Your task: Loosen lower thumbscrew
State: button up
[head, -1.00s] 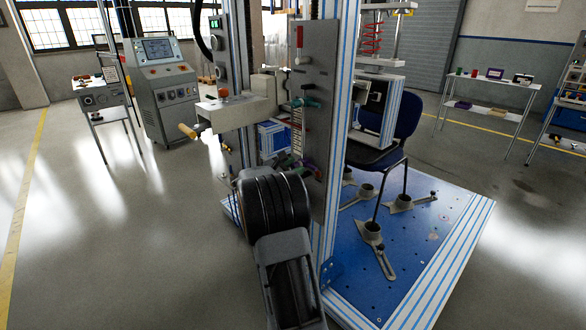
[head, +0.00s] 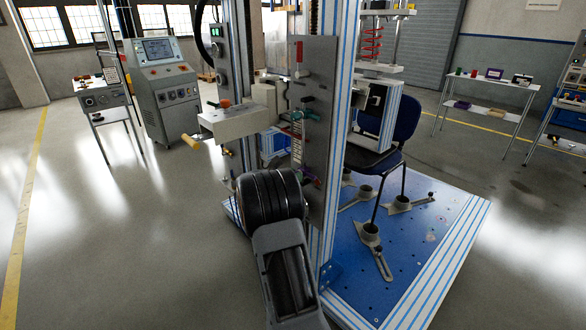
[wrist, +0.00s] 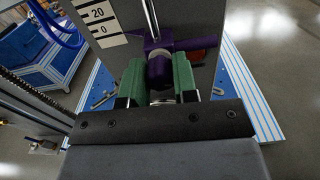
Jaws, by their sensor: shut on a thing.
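The lower thumbscrew is purple, with a rounded body (wrist: 159,68) and a crossbar, in the wrist view. It sits low on the upright grey plate (head: 313,80). My gripper (wrist: 158,80) has green finger pads, one on each side of the purple body, and is shut on it. In the head view only a little purple (head: 309,174) shows, low on the plate, and my dark arm hides most of the gripper. A teal thumbscrew (head: 305,114) sits higher on the same plate.
A printed scale (wrist: 100,22) is on the plate, left of the thumbscrew. A blue chair (head: 375,158) stands on the blue base plate (head: 440,225) to the right. A grey control console (head: 163,90) stands at the left. The floor at left is clear.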

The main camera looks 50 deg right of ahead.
jog(key=n+p, duration=0.2)
jog(key=p, duration=0.1)
jog(key=n+p, duration=0.2)
jog(key=p, duration=0.1)
jog(key=shift+r+n, duration=0.35)
jog(key=shift+n, duration=0.05)
jog(key=n+p, duration=0.5)
jog(key=p, duration=0.1)
jog(key=n+p, duration=0.2)
jog(key=n, duration=0.1)
jog(key=n+p, duration=0.2)
jog(key=shift+f+n+p, duration=0.2)
jog(key=shift+n+p, duration=0.1)
jog(key=shift+n, duration=0.1)
jog(key=shift+f+n+p, duration=0.1)
jog(key=shift+n+p, duration=1.15)
jog(key=shift+n, duration=1.25)
jog(key=o, duration=0.9)
jog(key=shift+o, duration=0.2)
jog(key=w+a+b, duration=0.1)
jog(key=a, duration=1.2)
jog(key=shift+a, duration=0.4)
